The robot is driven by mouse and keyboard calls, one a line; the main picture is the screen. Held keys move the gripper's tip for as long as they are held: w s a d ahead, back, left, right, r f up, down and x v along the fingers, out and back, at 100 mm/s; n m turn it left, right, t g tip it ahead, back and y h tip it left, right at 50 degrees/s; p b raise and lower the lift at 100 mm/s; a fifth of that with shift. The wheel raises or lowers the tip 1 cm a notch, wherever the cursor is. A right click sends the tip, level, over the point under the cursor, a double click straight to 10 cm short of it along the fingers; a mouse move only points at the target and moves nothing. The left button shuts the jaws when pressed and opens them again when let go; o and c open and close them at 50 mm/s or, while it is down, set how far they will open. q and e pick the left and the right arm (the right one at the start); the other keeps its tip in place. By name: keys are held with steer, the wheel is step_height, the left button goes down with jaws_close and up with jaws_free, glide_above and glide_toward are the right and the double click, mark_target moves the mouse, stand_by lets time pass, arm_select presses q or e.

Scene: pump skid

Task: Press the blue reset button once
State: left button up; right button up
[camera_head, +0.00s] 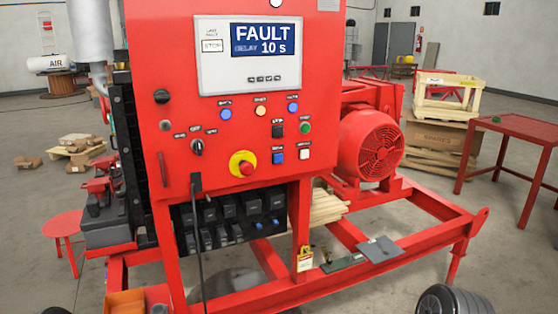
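The red control panel (180,60) stands upright in front of me. Round blue lamps or buttons are higher up, one on the left (225,114) and one on the right (293,107). The screen (262,45) reads FAULT, DELAY 10 s. Neither of my grippers is in view.
Close by the blue button are a white button (304,154), a green button (305,127) and a red emergency stop on yellow (243,165). A black cable (200,240) hangs down the panel's front. A red motor (371,147) stands behind on the right.

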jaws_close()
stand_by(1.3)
